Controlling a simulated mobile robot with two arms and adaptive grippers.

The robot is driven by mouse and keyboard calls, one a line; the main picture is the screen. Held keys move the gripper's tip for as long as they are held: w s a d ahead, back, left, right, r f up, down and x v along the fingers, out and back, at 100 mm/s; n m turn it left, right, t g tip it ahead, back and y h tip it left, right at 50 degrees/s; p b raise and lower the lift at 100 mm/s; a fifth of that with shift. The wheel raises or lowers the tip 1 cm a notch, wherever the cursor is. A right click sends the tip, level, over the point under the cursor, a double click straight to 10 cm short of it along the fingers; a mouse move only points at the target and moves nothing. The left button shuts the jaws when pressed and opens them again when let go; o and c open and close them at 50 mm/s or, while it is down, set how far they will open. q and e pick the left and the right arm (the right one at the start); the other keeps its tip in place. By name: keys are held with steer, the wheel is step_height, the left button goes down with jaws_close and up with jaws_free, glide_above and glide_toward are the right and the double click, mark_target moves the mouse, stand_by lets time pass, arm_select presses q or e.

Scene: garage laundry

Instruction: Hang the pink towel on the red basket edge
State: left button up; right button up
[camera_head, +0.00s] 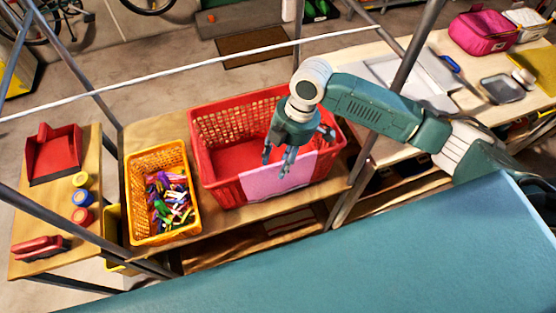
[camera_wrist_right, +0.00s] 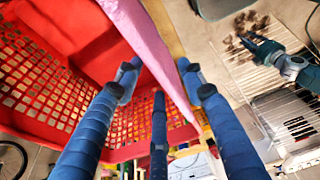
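The pink towel (camera_head: 282,177) hangs over the near edge of the red basket (camera_head: 228,193), with its outer part flat against the basket's front wall. My right gripper (camera_head: 280,163) is above that edge, pointing down at the towel. In the right wrist view, its blue fingers (camera_wrist_right: 160,72) are spread apart. The pink towel (camera_wrist_right: 150,45) runs between them as a narrow strip along the red basket (camera_wrist_right: 85,62); I see no finger pressed on it. What looks like my left gripper (camera_wrist_right: 256,42) shows small at the right of that view, its fingers unclear; it is absent from the head view.
A yellow basket (camera_head: 134,190) full of colourful clothespins stands left of the red basket. A white line (camera_head: 190,75) and grey metal poles (camera_head: 390,95) cross the space around the baskets. A red dustpan-like tray (camera_head: 54,155) and small jars sit on the left table.

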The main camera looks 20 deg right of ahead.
steer(key=v, duration=1.1)
steer(key=s+a+f+m+t+y, duration=0.1)
steer(key=s+a+f+m+t, duration=0.2)
steer(key=s+a+f+m, duration=0.6)
steer(key=s+d+f+m+h, duration=0.5)
steer(key=s+d+m, duration=0.4)
steer(key=d, duration=0.5)
step_height(320, 180, down, 31)
steer(key=s+n+y+b, duration=0.1)
steer(key=s+n+b, duration=0.1)
steer(key=b, duration=0.4)
steer(key=s+d+f+g+b, duration=0.1)
steer(key=s+f+b, duration=0.1)
steer(key=s+f, duration=0.6)
steer(key=s+d+f+b, duration=0.1)
steer(key=s+f+b, duration=0.2)
steer(key=s+f, duration=0.6)
step_height(320, 180, down, 6)
steer(key=shift+s+r+g, duration=0.2)
steer(key=shift+s+g, duration=0.15)
steer(key=shift+g, duration=0.05)
